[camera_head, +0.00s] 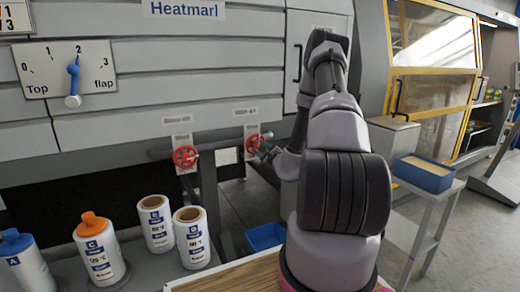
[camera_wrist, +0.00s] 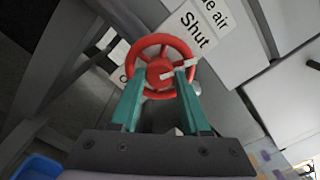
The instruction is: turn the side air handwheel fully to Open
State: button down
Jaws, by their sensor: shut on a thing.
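The side air handwheel (camera_wrist: 161,47) is a red spoked wheel with a pale bar across its right side. It fills the top middle of the wrist view. A white plate (camera_wrist: 199,33) behind it reads "…e air" and "Shut". My gripper (camera_wrist: 161,80) has its two green fingers against the wheel's near side, one on each side of the hub, closed on it. In the head view the right-hand red handwheel (camera_head: 253,144) sits on the machine front, with my gripper (camera_head: 263,149) at its right edge, partly hiding it.
A second red handwheel (camera_head: 185,157) is just to the left on the same pipe. Several labelled bottles and rolls (camera_head: 158,223) stand front left. A dial with a blue pointer (camera_head: 73,78) is upper left. A stand with a blue box (camera_head: 424,173) is right.

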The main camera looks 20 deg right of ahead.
jog(key=m, duration=1.5)
jog(key=shift+m, duration=0.3)
jog(key=m, duration=0.3)
jog(key=shift+m, duration=0.3)
jog(key=m, duration=0.4)
jog(key=shift+m, duration=0.3)
jog(key=m, duration=0.4)
jog(key=shift+s+f, duration=0.1)
jog(key=shift+m, duration=1.9)
